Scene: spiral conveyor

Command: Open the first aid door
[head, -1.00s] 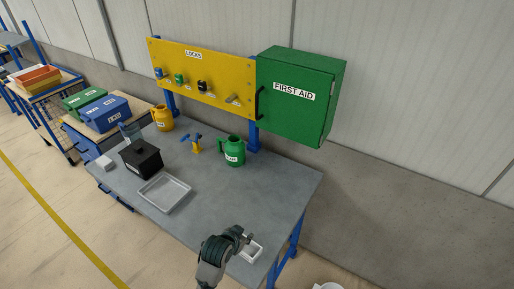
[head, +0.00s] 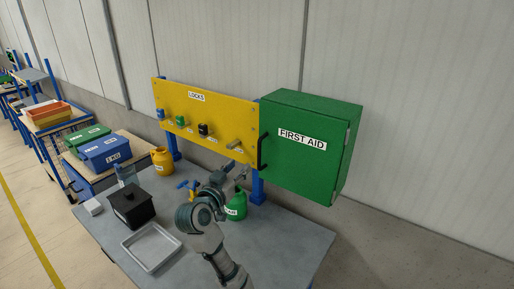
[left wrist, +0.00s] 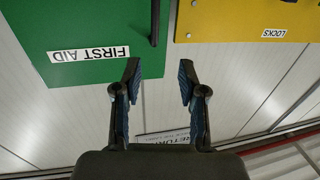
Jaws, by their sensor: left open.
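The green first aid cabinet (head: 305,165) hangs on the wall with its door shut. Its black vertical handle (head: 262,150) is at the door's left edge. In the left wrist view the green door (left wrist: 85,25) is upside down, with the handle (left wrist: 154,22) near the top middle. My left gripper (head: 238,170) is open and empty, below and left of the handle, in front of the yellow board's lower edge. In the left wrist view its fingertips (left wrist: 159,75) are spread apart, with the handle beyond them, not between them. My right gripper is not in view.
The yellow LOCKS board (head: 190,97) with several locks adjoins the cabinet's left side. The grey table (head: 285,245) below holds a green jug (head: 237,208), a black box (head: 131,205), a grey tray (head: 150,247) and a yellow jug (head: 162,160). The wall right of the cabinet is clear.

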